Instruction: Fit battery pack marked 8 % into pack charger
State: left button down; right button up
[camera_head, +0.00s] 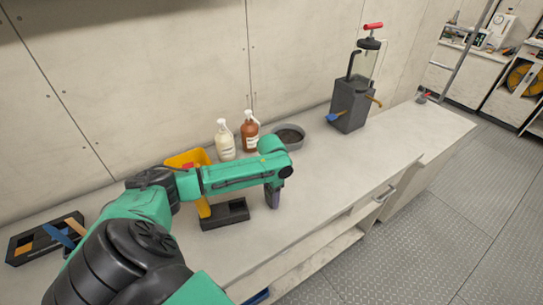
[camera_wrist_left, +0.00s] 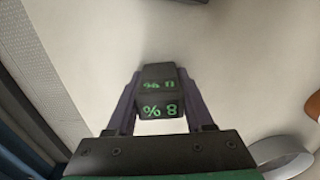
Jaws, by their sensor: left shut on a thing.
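The dark battery pack (camera_wrist_left: 158,98) shows green markings reading "8 %" in the left wrist view. It sits between the two purple fingers of my left gripper (camera_wrist_left: 160,112), which is shut on it. In the head view my left gripper (camera_head: 273,199) points down over the bench, just right of a low black box with open recesses (camera_head: 226,215), which looks like the pack charger. The pack is hard to make out there. My right gripper is not in view.
On the bench (camera_head: 310,185) stand a yellow bin (camera_head: 186,160), a cream bottle (camera_head: 225,143), a brown bottle (camera_head: 250,132) and a round grey bowl (camera_head: 291,136). A dark pump-like device (camera_head: 350,104) stands farther right. A black tray (camera_head: 22,250) is at left.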

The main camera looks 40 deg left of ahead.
pick_arm(q)
jog(key=shift+r, duration=0.3)
notch_tip(320, 180, up, 20)
jog(key=b, duration=0.1)
jog(key=shift+f+b, duration=0.25)
jog(key=shift+b, duration=0.1)
